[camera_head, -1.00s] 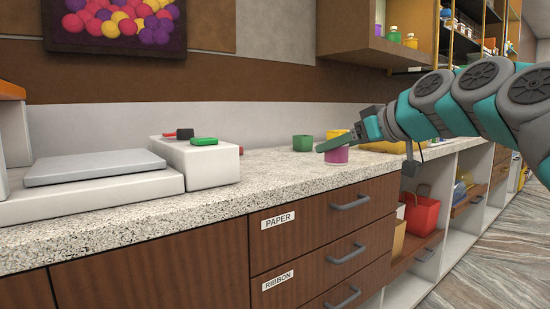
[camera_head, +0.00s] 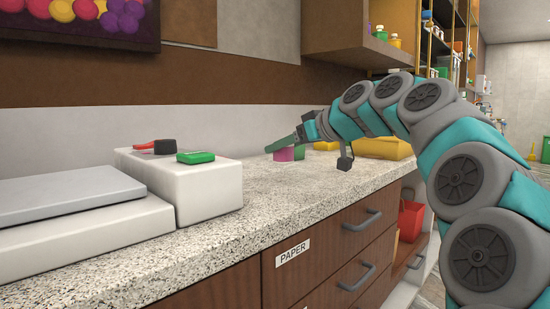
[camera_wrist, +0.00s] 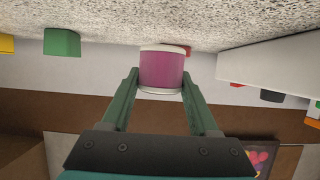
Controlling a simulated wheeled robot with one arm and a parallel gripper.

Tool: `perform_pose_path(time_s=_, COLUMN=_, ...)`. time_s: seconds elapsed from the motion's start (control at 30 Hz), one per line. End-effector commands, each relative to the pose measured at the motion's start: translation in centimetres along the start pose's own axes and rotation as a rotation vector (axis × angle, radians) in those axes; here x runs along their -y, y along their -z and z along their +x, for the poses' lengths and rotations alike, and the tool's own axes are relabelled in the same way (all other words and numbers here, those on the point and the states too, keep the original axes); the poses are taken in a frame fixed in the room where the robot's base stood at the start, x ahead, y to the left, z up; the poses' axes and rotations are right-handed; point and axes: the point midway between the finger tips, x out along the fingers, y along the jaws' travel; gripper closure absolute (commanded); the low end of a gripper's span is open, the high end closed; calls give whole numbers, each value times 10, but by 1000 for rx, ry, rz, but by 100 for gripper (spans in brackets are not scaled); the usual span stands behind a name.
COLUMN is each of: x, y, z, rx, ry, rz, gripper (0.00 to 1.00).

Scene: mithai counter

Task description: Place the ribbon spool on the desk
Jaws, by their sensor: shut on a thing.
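A magenta ribbon spool (camera_head: 284,155) with pale rims is held at the tips of my gripper (camera_head: 275,149), over the speckled counter top. In the wrist view, which is upside down, the spool (camera_wrist: 162,70) fills the space between the two green fingers of my gripper (camera_wrist: 160,80). The fingers are shut on its sides. I cannot tell whether the spool touches the counter (camera_head: 290,195) or hangs just above it. No separate desk can be made out.
A white box (camera_head: 185,190) with a green item (camera_head: 195,157) and a red-and-black item (camera_head: 155,147) stands left, beside a grey-topped scale (camera_head: 70,200). A green block (camera_head: 299,152) is near the spool. A yellow object (camera_head: 385,148) sits farther right. The middle of the counter is clear.

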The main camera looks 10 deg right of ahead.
Motion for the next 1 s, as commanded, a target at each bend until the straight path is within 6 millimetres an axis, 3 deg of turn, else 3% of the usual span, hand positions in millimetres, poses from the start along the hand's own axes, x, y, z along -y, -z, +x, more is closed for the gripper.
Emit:
perform_pose_path(time_s=0.53, x=-45, y=19, z=64, rx=1, ry=0, rz=0, gripper=95)
perform_pose_path(time_s=1.0, x=-52, y=15, z=77, rx=-2, ry=0, rz=0, gripper=95)
